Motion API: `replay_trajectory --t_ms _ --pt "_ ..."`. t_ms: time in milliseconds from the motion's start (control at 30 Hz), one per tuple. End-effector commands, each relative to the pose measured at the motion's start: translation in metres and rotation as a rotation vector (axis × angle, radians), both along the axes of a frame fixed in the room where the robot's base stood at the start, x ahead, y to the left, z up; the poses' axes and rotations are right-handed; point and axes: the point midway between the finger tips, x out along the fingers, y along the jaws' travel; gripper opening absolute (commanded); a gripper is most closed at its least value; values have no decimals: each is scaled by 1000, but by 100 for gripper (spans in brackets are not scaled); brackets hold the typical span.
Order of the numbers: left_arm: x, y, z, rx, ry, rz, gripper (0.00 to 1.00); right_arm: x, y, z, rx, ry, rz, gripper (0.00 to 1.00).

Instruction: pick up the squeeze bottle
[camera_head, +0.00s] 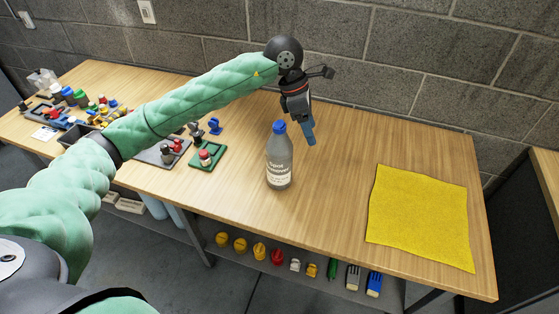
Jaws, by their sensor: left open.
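The squeeze bottle (279,163) stands upright on the wooden table, grey with a blue cap and a pale label on its front. My left gripper (310,138) hangs from the green-sleeved arm that comes in from the left. It is open and empty, just right of the bottle's cap and seemingly a little behind it. The fingers overlap each other in this view, so the gap between them is hard to see. No finger visibly touches the bottle. My right gripper is not in view.
A yellow cloth (420,215) lies flat on the table's right side. A green tray (207,156) with small parts sits left of the bottle, and more parts crowd the table's left end. A block wall (420,70) stands behind. Wood between bottle and cloth is clear.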

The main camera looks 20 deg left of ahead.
Motion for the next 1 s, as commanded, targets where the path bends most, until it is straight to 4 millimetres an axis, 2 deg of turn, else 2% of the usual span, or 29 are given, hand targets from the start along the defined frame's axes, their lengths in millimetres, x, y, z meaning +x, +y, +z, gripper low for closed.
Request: replay_trajectory --t_ms 33,100,200,300,500,600,867,1000 --pt "10 20 5 87 -22 7 66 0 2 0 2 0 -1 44" --pt "19 45 11 197 -41 18 66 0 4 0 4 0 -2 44" --pt "29 73 19 314 -57 35 66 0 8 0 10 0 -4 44" --pt "33 89 25 380 -64 46 66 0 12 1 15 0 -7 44" --pt "34 95 19 407 -62 50 66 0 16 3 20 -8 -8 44" --pt "34 94 10 405 -63 50 66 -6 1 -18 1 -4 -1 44" --pt "33 92 -3 403 -64 49 66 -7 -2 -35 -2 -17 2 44" --pt "31 90 -13 404 -62 50 66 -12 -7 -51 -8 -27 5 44"
